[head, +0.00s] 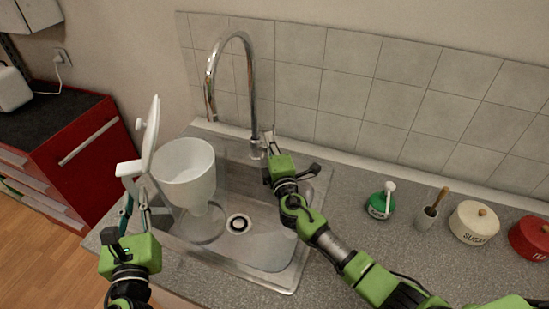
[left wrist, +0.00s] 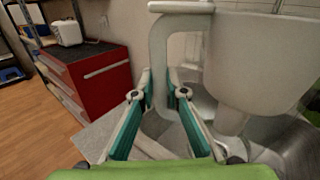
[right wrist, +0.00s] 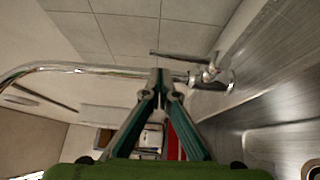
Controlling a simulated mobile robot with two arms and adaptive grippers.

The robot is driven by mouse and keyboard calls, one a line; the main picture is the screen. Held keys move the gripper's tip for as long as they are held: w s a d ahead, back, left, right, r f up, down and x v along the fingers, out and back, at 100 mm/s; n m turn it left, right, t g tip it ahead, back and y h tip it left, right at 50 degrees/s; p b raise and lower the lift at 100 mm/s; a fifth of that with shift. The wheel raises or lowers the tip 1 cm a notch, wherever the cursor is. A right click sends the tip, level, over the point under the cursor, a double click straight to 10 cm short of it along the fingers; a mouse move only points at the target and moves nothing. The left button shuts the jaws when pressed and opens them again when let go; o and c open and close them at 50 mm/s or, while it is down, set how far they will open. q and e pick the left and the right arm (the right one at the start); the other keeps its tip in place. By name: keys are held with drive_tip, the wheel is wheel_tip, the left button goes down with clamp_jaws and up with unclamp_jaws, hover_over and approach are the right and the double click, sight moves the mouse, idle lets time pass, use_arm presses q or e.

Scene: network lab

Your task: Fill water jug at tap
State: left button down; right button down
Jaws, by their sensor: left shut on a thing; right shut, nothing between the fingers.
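The white water jug (head: 185,178) is upright over the sink (head: 276,284), with its lid (head: 151,130) raised on the left. My left gripper (head: 134,198) is shut on the jug's handle (left wrist: 160,75), which shows between its fingers in the left wrist view. The chrome tap (head: 252,85) arches from behind the sink, and its spout end (head: 210,115) is above the jug's open top. I see no water stream. My right gripper (right wrist: 158,90) is shut and empty close to the tap's base and lever (right wrist: 180,55); I cannot tell if it touches them.
A tiled wall (head: 400,100) stands behind. A red cabinet (head: 85,150) is at the left.

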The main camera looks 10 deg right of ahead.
drive_tip(key=s+a, duration=0.1)
drive_tip(key=s, duration=1)
drive_tip(key=shift+r, duration=0.15)
